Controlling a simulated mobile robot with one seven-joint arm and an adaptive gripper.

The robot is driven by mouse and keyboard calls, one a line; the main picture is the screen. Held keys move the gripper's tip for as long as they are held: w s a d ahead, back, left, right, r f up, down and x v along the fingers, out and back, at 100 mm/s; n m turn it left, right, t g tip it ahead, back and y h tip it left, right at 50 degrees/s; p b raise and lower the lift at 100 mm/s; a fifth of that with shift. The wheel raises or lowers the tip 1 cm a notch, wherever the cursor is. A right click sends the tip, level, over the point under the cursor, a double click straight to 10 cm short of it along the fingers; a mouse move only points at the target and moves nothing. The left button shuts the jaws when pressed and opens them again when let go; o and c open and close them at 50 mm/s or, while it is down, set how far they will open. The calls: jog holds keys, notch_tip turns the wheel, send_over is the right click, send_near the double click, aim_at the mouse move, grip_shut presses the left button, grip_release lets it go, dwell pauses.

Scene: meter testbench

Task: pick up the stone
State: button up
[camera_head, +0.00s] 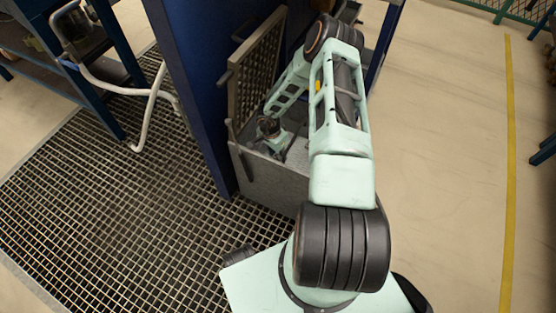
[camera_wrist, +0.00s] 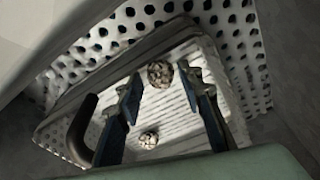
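Two small mottled brown-and-white lumps that look like stones lie in a pale ribbed metal tray (camera_wrist: 178,100) in the wrist view. The far stone (camera_wrist: 159,74) appears between my fingertips in the picture; the near stone (camera_wrist: 148,139) is lower, between the finger bases. My gripper (camera_wrist: 159,79) is open, with a blue finger on each side and nothing held. I cannot tell how high the fingertips are above the far stone. In the head view my arm reaches into a grey metal box, and the stones and fingers are not discernible there.
The grey box (camera_head: 262,180) has a raised perforated panel (camera_head: 256,70) behind it. A blue post (camera_head: 190,90) stands close on its left. In the wrist view a dark curved handle (camera_wrist: 82,130) is at the tray's left and perforated metal (camera_wrist: 235,40) surrounds it. Open floor lies right.

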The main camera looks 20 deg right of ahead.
jog(key=shift+d+f, duration=0.15)
jog(key=shift+f, duration=0.45)
jog(key=shift+c, duration=0.4)
jog(key=c, duration=0.8)
jog(key=shift+c, duration=0.2)
jog(key=shift+r, duration=0.2)
